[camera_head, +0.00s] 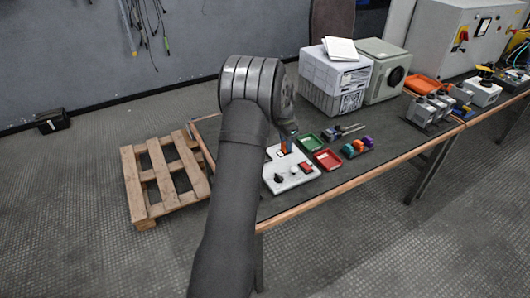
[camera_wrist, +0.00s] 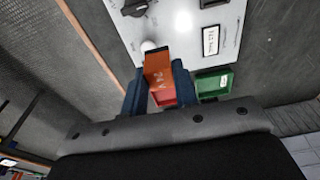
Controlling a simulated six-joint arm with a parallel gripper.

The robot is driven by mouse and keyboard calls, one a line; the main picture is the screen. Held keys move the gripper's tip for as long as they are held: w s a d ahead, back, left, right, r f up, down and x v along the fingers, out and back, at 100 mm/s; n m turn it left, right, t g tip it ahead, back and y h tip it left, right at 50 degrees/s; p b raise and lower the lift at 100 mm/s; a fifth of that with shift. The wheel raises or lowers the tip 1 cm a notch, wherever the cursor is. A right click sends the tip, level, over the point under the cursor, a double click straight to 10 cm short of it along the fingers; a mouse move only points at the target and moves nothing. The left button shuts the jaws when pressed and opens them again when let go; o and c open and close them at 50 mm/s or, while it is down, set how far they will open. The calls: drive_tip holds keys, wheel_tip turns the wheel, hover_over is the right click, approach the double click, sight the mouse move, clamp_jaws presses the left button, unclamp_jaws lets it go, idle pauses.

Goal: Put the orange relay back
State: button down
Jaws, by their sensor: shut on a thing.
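My gripper (camera_wrist: 160,82) is shut on the orange relay (camera_wrist: 158,68), with one dark blue finger on each side of it. The relay bears dark lettering and also shows as a small orange patch in the head view (camera_head: 284,147). It is at the white panel (camera_head: 298,181), near its far edge.
A green tray (camera_head: 311,142) and a red tray (camera_head: 328,159) lie right of the panel. A row of coloured blocks (camera_head: 357,146) stands beyond them. Grey boxes (camera_head: 334,75) stand farther back on the table. A wooden pallet (camera_head: 165,177) lies on the floor at left.

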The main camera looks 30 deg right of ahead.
drive_tip(key=a+f, duration=0.2)
drive_tip(key=a, duration=0.7)
drive_tip(key=w+a+f, duration=0.2)
drive_tip(key=w, duration=0.1)
drive_tip(key=w+a+f, duration=0.2)
drive_tip(key=w, duration=0.1)
drive_tip(key=w+a+f, duration=0.2)
drive_tip(key=w, duration=0.1)
drive_tip(key=shift+a+f, duration=0.1)
drive_tip(key=shift+a, duration=0.1)
drive_tip(key=shift+w+a+f, duration=0.1)
drive_tip(key=shift+w, duration=0.1)
drive_tip(key=shift+f, duration=1.95)
drive_tip(key=shift+f, duration=0.1)
drive_tip(key=c, duration=1.1)
unclamp_jaws()
drive_tip(key=shift+c, duration=0.2)
wheel_tip(320, 180, up, 12)
drive_tip(key=a, duration=0.1)
drive_tip(key=shift+a, duration=0.2)
